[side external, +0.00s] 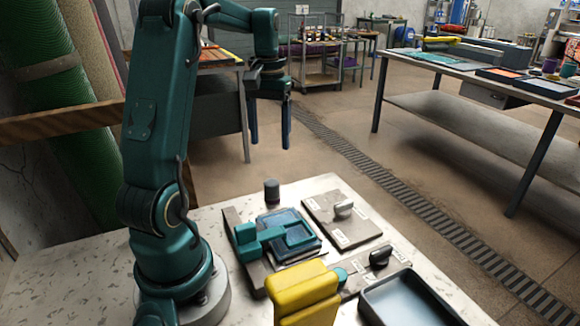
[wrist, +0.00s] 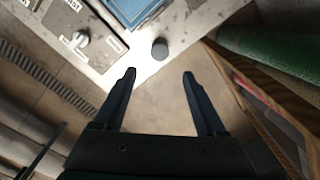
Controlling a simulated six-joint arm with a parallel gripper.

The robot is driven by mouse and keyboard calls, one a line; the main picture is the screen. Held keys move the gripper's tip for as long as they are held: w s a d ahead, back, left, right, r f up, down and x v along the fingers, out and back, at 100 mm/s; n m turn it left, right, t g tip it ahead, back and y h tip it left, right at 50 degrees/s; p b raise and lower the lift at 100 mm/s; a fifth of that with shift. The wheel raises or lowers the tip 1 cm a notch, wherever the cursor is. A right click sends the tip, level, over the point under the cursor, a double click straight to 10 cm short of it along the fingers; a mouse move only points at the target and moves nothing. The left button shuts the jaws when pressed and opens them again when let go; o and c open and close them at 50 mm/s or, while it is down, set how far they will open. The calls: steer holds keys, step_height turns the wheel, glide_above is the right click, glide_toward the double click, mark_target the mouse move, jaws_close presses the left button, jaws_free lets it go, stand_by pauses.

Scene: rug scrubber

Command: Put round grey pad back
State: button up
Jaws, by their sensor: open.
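My gripper (side external: 270,146) is open and empty, fingers pointing down, raised above the table and apart from the grey piece. Both fingers show in the wrist view (wrist: 160,72), with nothing between them.
A yellow block (side external: 305,290), a black knob (side external: 379,257) and a dark tray (side external: 412,300) are nearer the front. Rolled rugs (side external: 45,110) stand left.

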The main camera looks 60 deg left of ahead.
steer(key=d+r+m+t+y, duration=0.15)
steer(key=d+r+m, duration=0.25)
steer(key=d, duration=0.9)
steer(key=s+d+f+m+t+h, duration=0.1)
steer(key=s+d+f+m+t, duration=0.1)
steer(key=s+d+m+t, duration=0.2)
steer(key=s+d+m, duration=0.1)
steer(key=s+d, duration=0.2)
steer(key=d, duration=0.2)
steer(key=shift+d+f, duration=0.3)
steer(key=shift+f, duration=0.05)
steer(key=shift+s+h, duration=0.1)
steer(key=shift+h, duration=0.15)
